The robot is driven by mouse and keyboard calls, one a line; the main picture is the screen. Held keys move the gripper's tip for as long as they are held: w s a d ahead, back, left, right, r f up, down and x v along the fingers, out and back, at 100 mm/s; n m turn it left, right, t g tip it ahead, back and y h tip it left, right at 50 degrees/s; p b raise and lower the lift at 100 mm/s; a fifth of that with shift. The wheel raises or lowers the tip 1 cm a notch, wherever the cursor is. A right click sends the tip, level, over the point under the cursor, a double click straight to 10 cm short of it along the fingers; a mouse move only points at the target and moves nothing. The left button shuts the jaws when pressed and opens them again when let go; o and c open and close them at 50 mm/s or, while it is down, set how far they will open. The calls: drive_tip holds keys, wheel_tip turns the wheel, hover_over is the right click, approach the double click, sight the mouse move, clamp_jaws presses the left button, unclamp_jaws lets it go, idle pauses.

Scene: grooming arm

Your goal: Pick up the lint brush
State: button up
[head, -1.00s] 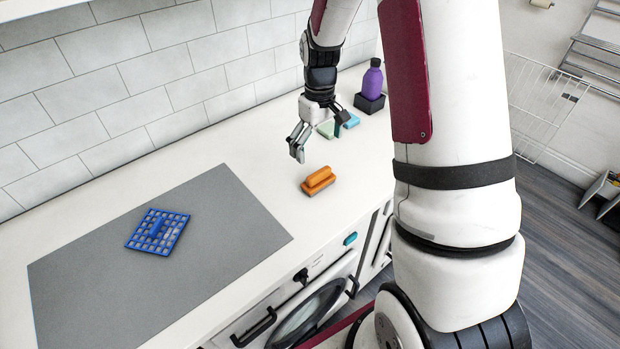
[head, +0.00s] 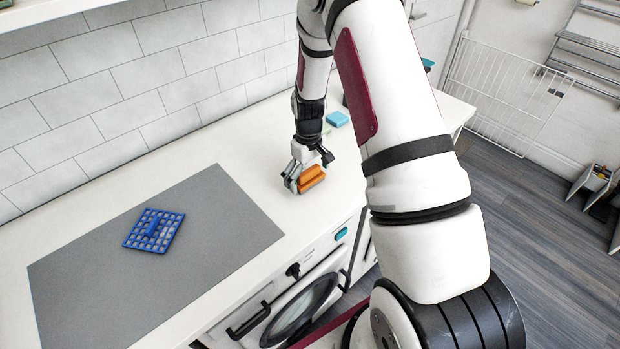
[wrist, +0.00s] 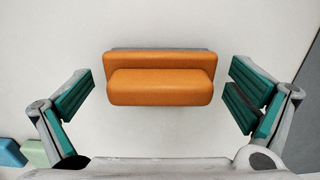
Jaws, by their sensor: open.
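The lint brush, an orange block with a raised grip and a grey base edge (head: 312,180), lies on the white counter. It also shows in the wrist view (wrist: 160,80), long side running left to right. My gripper (head: 305,178) is low over the counter at the brush. In the wrist view the open green-padded fingers (wrist: 160,100) stand to the left and right of the brush, with a gap on each side. The gripper partly hides the brush in the head view.
A blue grid-like tool (head: 153,231) lies on the grey mat (head: 100,280) at the left. A light blue block (head: 337,118) sits behind my gripper. The tiled wall (head: 110,80) runs along the back. The counter between mat and brush is clear.

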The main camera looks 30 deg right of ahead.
sight(308, 170)
drive_tip(key=shift+f, duration=0.1)
drive_tip(key=c, duration=1.3)
drive_tip(key=shift+r, duration=0.8)
wheel_tip(308, 170, up, 2)
drive_tip(key=shift+w+r+b, duration=0.1)
drive_tip(key=shift+b, duration=0.45)
drive_tip(key=s+a, duration=0.1)
drive_tip(key=s, duration=0.4)
drive_tip(key=s+a+r, duration=0.1)
drive_tip(key=s+a, duration=0.1)
drive_tip(key=s, duration=0.3)
drive_tip(key=s+a, duration=0.1)
drive_tip(key=s, duration=0.4)
drive_tip(key=shift+s+a+r, duration=0.15)
drive_tip(key=shift+s+a, duration=0.05)
drive_tip(key=shift+s, duration=0.1)
